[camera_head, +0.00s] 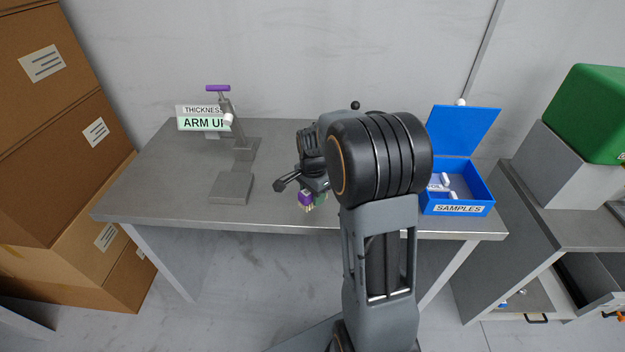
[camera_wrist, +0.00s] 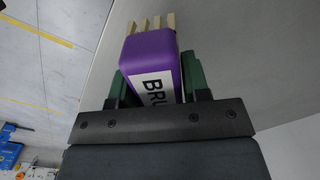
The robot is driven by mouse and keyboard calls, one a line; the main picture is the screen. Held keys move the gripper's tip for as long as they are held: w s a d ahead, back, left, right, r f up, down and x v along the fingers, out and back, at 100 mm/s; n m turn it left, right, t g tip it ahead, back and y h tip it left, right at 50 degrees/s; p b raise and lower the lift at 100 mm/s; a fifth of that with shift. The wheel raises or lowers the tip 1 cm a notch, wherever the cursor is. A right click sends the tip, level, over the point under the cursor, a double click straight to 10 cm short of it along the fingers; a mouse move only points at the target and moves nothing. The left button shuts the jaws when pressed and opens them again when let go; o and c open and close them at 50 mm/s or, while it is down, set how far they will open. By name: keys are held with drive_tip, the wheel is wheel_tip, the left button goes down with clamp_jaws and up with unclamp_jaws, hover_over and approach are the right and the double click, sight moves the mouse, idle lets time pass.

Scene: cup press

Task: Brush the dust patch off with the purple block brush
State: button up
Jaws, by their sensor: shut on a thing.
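The purple block brush (camera_head: 305,198) is in my gripper (camera_head: 314,197), over the front part of the grey table near its front edge. Its pale bristles point down. In the wrist view the brush (camera_wrist: 150,50) sits between the two green fingers of my gripper (camera_wrist: 155,78), with a white label partly reading "BRU" and tan bristle tufts at its far end. My gripper is shut on it. I cannot tell whether the bristles touch the table. No dust patch shows in either view; my arm hides part of the tabletop.
On the grey table (camera_head: 150,190) stand a press (camera_head: 236,150) with a purple handle and a sign reading "ARM UP" (camera_head: 203,124) at the left. An open blue "SAMPLES" box (camera_head: 485,207) with white pieces is at the right. Cardboard boxes (camera_head: 45,130) stand left. The tabletop's left part is clear.

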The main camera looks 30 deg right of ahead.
drive_tip(key=shift+r+p, duration=1.3)
drive_tip(key=shift+r, duration=0.8)
drive_tip(key=shift+f, duration=0.1)
